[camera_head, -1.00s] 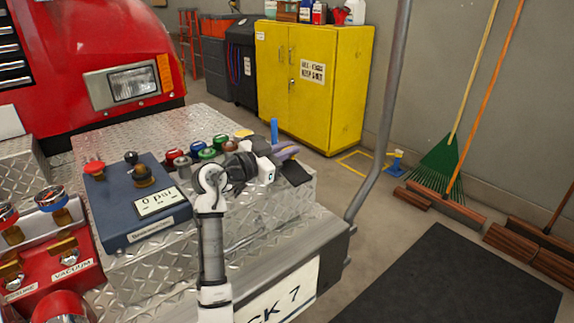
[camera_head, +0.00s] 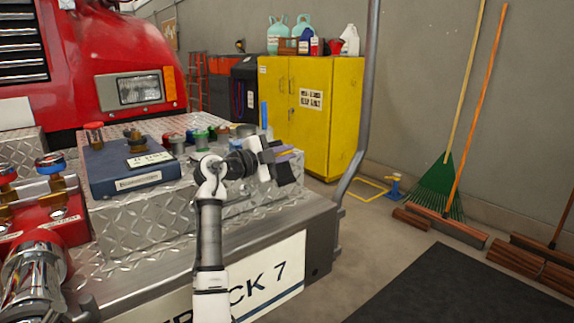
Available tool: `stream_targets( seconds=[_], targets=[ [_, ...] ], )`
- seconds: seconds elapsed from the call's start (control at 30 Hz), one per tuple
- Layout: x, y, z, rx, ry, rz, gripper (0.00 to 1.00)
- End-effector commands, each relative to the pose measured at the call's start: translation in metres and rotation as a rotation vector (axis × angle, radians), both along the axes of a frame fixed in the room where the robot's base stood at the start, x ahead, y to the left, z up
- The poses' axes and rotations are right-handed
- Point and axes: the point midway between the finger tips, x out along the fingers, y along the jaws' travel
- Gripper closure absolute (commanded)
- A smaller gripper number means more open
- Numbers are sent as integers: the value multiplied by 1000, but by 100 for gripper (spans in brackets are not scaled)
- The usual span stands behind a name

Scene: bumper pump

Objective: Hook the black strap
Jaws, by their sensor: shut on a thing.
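My gripper (camera_head: 280,164) is at the end of my white and grey arm, over the right end of the diamond-plate bumper box. It points to the right, away from the camera. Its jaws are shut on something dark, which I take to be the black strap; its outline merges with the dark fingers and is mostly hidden. A blue upright post (camera_head: 264,115) stands just behind the gripper. I cannot tell whether the strap touches any hook.
Red valves (camera_head: 50,210) are at far left. A grey upright pipe (camera_head: 365,110) rises at right. A yellow cabinet (camera_head: 310,115) stands behind.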

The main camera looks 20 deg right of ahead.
Motion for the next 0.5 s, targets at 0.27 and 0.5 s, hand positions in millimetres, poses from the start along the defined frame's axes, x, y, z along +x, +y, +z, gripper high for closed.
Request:
stream_targets(
  seconds=[0.27,0.5],
  targets=[
    [6,0,-21,90,-259,3,100],
    [7,0,-26,129,-362,5,100]
  ],
)
